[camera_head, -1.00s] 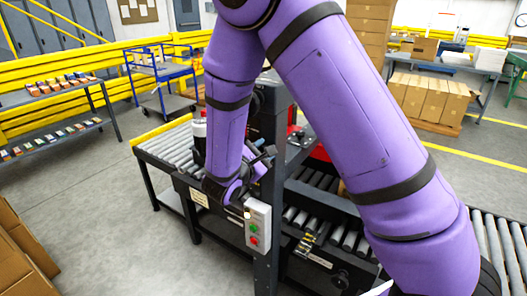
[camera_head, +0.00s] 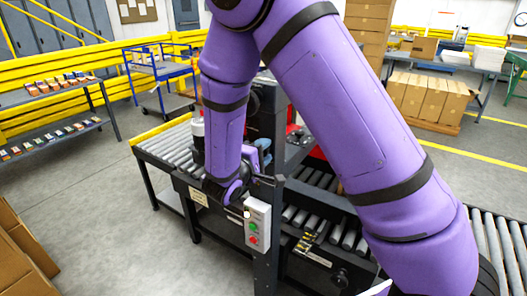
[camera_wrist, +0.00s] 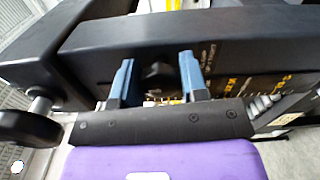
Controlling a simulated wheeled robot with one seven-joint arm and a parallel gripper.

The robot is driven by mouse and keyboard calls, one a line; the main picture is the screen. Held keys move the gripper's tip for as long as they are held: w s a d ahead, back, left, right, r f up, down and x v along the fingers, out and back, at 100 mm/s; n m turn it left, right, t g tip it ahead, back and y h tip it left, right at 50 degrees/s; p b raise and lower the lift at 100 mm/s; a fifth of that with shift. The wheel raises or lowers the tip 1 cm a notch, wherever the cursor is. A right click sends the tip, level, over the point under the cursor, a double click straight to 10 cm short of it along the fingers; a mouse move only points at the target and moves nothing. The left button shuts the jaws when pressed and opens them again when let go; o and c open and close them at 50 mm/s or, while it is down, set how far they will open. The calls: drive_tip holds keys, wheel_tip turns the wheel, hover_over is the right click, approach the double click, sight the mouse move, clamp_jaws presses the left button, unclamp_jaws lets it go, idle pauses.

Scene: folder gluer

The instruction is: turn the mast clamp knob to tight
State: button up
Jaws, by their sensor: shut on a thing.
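The mast clamp knob (camera_wrist: 157,77) is dark and sits between the two blue fingers of my gripper (camera_wrist: 156,62) in the wrist view. The fingers stand on either side of it and are shut on it. The knob is in shade, so its pointer or exact angle cannot be told. In the head view my gripper (camera_head: 263,150) shows only as a bit of blue beside the dark upright post (camera_head: 268,245), and my arm hides the knob.
A control box (camera_head: 257,225) with green and red buttons hangs just below my wrist. Roller conveyors (camera_head: 165,148) run to both sides of the machine. A black round handle (camera_wrist: 28,130) is at the left of the wrist view. Grey floor (camera_head: 110,220) is clear at the left.

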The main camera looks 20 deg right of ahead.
drive_tip(key=shift+m, duration=0.6)
drive_tip(key=o, duration=0.9)
drive_tip(key=v, duration=1.1)
